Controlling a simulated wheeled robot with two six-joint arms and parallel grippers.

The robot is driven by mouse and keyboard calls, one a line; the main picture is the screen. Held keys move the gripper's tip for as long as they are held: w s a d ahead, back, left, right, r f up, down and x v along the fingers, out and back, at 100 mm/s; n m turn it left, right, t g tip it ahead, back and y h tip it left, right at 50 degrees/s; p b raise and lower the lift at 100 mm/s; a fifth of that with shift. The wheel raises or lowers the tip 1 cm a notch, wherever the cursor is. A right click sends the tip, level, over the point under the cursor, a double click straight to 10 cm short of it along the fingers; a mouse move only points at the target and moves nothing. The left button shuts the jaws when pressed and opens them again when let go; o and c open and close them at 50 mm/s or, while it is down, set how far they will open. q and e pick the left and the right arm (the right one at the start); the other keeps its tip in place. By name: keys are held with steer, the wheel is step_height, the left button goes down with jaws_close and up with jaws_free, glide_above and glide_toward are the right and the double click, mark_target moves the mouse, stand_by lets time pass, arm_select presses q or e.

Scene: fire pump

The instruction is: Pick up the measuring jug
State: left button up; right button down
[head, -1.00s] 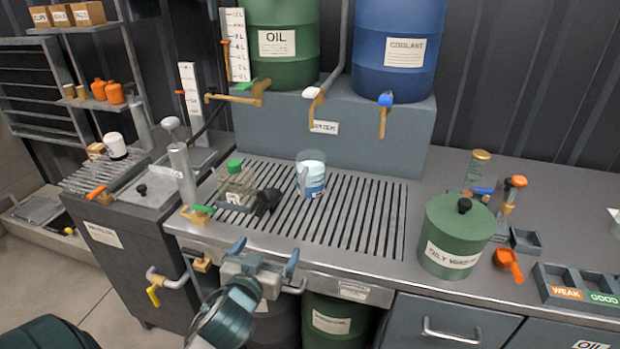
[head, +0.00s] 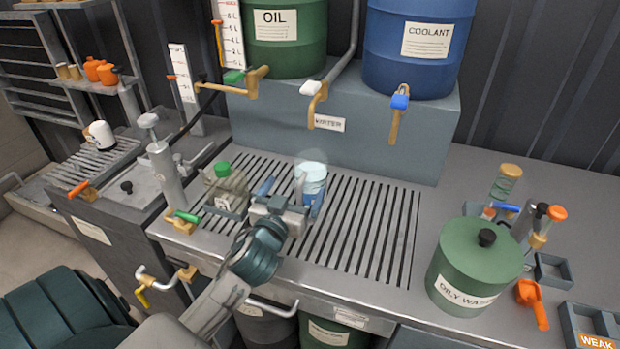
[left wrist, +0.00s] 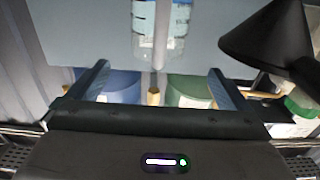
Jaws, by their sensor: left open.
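The measuring jug (head: 313,176) is clear, with blue markings, and stands upright on the slatted drain grate. My left gripper (head: 291,194) is open and empty, just in front of the jug. One finger overlaps the jug's lower part in the head view. In the left wrist view, which is upside down, the jug (left wrist: 173,28) is at the top centre. Its pale upright handle (left wrist: 161,35) lines up with the gap between my open fingers (left wrist: 160,82), apparently beyond their tips. My right gripper is not in view.
A green-capped container (head: 226,188) stands left of the jug. A black funnel (left wrist: 268,38) shows beside the jug in the wrist view. Taps hang from the oil (head: 285,55) and coolant (head: 415,60) drums behind. The grate right of the jug is clear up to the green oily-waste can (head: 470,270).

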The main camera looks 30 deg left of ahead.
mark_target(305, 172)
arm_select(q)
steer(key=x, duration=0.2)
steer(key=p+x, duration=0.1)
steer(key=x, duration=0.1)
steer(key=p+x, duration=0.1)
steer(key=x, duration=0.1)
steer(key=shift+w+d+r, duration=0.1)
steer(key=shift+w+r, duration=0.1)
steer(key=shift+r, duration=0.15)
steer(key=shift+w+f, duration=0.2)
steer(key=shift+w, duration=0.35)
steer(key=shift+s, duration=0.1)
steer(key=shift+c, duration=1.3)
steer(key=shift+r, duration=0.1)
steer(key=c, duration=1.8)
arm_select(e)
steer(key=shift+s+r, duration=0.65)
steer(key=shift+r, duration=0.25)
arm_select(q)
steer(key=shift+r, duration=0.1)
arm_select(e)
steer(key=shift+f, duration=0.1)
